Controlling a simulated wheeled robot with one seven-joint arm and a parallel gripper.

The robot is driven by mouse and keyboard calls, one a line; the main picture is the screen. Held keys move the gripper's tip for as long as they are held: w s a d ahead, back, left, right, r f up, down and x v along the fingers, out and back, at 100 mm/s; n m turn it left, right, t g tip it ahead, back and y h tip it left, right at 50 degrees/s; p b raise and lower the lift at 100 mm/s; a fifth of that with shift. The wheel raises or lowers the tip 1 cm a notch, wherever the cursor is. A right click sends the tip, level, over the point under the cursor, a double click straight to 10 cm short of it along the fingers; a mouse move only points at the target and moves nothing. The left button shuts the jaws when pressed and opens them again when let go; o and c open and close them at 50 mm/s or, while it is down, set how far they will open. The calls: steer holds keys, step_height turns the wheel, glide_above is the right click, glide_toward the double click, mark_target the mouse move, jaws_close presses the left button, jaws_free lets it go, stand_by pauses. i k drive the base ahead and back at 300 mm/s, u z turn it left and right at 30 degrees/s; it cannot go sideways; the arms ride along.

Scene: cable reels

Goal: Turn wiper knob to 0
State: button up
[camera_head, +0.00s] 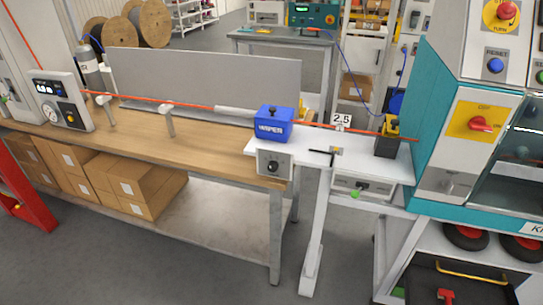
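A blue box marked WIPER (273,123) stands on the right end of the wooden workbench (190,125). An orange cable runs into it from the left and out to the right. Below it, at the bench's front corner, is a grey control box (288,163) with a round black knob (272,167). The marks around the knob are too small to read, so I cannot tell its setting. My gripper is not in view.
A white side table (395,167) adjoins the bench at right, with a black-handled tool and a sign reading 2,5 (341,119). A teal machine (440,110) stands at far right. Cardboard boxes (110,185) lie under the bench. Grey floor (200,265) in front is clear.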

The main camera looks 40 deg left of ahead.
mark_target(273, 165)
steer(key=u, duration=1.9)
steer(key=k, duration=0.4)
steer(key=z, duration=0.6)
steer(key=i, duration=1.05)
steer(key=u, duration=0.8)
